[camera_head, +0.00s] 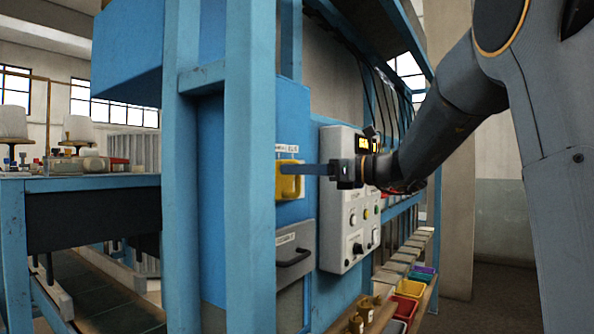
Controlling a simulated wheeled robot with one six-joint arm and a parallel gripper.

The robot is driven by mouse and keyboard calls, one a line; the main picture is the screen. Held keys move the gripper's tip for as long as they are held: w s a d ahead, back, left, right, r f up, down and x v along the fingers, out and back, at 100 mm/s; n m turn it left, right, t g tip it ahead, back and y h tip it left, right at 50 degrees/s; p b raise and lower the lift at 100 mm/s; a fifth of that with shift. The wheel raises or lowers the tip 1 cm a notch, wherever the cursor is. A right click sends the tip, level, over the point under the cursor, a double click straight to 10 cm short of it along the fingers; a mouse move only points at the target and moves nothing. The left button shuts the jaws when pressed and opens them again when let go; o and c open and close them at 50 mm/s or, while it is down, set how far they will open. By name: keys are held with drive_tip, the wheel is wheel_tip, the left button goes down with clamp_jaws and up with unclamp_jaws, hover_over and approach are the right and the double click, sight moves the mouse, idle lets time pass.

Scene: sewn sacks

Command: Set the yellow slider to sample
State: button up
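The yellow slider (289,186) is a blocky yellow piece on the blue cabinet face, below a small white label whose text is too small to read. My gripper (312,170) comes in from the right, its long grey-blue finger level and reaching the slider's upper right part. Finger and slider overlap in the picture; I cannot tell whether they touch. The gripper is seen from the side, so the gap between its fingers is hidden. The slider's track and the sample mark cannot be made out.
A blue post (249,200) stands close on the left. A grey control panel (343,222) with knobs and buttons is right of the slider, partly behind my arm. A grey drawer (294,262) with a black handle is below. Coloured bins (409,288) sit at lower right.

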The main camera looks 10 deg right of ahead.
drive_tip(key=b+v, duration=0.2)
drive_tip(key=v, duration=0.5)
drive_tip(key=shift+s+d, duration=0.25)
drive_tip(key=shift+d, duration=0.1)
drive_tip(key=shift+f, duration=0.1)
drive_tip(key=s+a+f+n+g+h, duration=0.2)
drive_tip(key=s+f+n, duration=0.1)
drive_tip(key=f, duration=0.7)
drive_tip(key=s+a+f+n+g+h, duration=0.2)
drive_tip(key=s+f+g+h, duration=0.1)
drive_tip(key=f, duration=0.7)
drive_tip(key=s+a+f+n+g+h, duration=0.2)
drive_tip(key=s+f+n, duration=0.15)
drive_tip(key=f, duration=0.75)
drive_tip(key=s+d+f+n+g+h, duration=0.1)
drive_tip(key=s+d+f+n+h, duration=0.1)
drive_tip(key=s+f+n+h, duration=0.2)
drive_tip(key=s+d+f+n+g+h, duration=0.1)
drive_tip(key=s+d+f+n+h, duration=0.2)
drive_tip(key=s+f+n, duration=0.7)
wheel_tip(320, 180, down, 3)
drive_tip(key=shift+s+f+n+h, duration=0.1)
drive_tip(key=shift+s+n+h, duration=0.35)
drive_tip(key=shift+n, duration=0.7)
drive_tip(key=shift+w, duration=0.1)
